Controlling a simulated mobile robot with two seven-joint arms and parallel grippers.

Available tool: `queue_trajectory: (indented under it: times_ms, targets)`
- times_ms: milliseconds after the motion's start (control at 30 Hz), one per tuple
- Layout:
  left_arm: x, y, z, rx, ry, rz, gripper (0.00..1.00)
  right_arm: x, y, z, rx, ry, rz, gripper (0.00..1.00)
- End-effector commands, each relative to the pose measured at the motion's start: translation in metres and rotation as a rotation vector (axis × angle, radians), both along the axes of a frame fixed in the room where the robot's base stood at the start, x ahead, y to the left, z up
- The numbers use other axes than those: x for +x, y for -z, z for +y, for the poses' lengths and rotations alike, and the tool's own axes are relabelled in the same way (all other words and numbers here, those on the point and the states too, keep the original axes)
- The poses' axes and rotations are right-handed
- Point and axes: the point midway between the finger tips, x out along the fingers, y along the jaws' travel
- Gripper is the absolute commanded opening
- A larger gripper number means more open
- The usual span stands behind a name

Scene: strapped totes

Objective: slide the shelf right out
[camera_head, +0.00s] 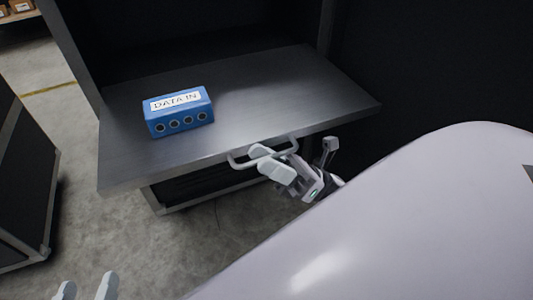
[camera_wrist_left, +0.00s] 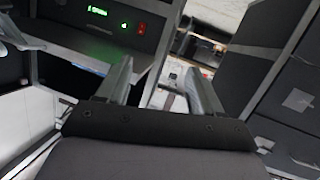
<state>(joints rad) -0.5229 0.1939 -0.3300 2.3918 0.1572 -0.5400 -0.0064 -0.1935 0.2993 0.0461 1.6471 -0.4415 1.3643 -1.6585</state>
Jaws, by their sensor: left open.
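The shelf (camera_head: 265,95) is a grey metal sheet that stands out from a dark case. A pale bar handle (camera_head: 238,163) is on its front edge. My right gripper (camera_head: 268,162) is at the handle, its two pale fingers close together on either side of the bar, shut on it; the exact contact is partly hidden by the fingers. My left gripper (camera_head: 86,290) is low at the left of the head view, away from the shelf. It is open and empty, and its spread fingers also show in the left wrist view (camera_wrist_left: 160,85).
A blue box labelled "DATA IN" (camera_head: 179,111) rests on the shelf's left part. A dark case (camera_head: 22,180) stands at the left, with bare concrete floor between. The left wrist view shows a panel with a green display (camera_wrist_left: 97,11) and a red light (camera_wrist_left: 141,28).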

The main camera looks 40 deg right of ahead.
Motion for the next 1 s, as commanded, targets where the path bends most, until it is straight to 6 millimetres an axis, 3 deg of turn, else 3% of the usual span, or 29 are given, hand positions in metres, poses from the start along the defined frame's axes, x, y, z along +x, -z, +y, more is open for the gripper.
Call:
queue_trajectory:
  times_ms: [267, 700, 1000]
  targets:
    - [0.000, 0.000, 0.000, -0.001, -0.001, 0.000, 0.66, 0.001, 0.000, -0.002, 0.000, 0.004, 0.001, 0.32]
    - [0.001, -0.001, 0.001, 0.005, -0.006, -0.018, 0.66, -0.017, 0.043, -0.041, 0.000, 0.005, 0.002, 0.32]
    - [0.000, -0.005, 0.002, 0.008, -0.008, -0.031, 0.66, -0.021, 0.049, -0.048, 0.000, 0.004, -0.001, 0.32]
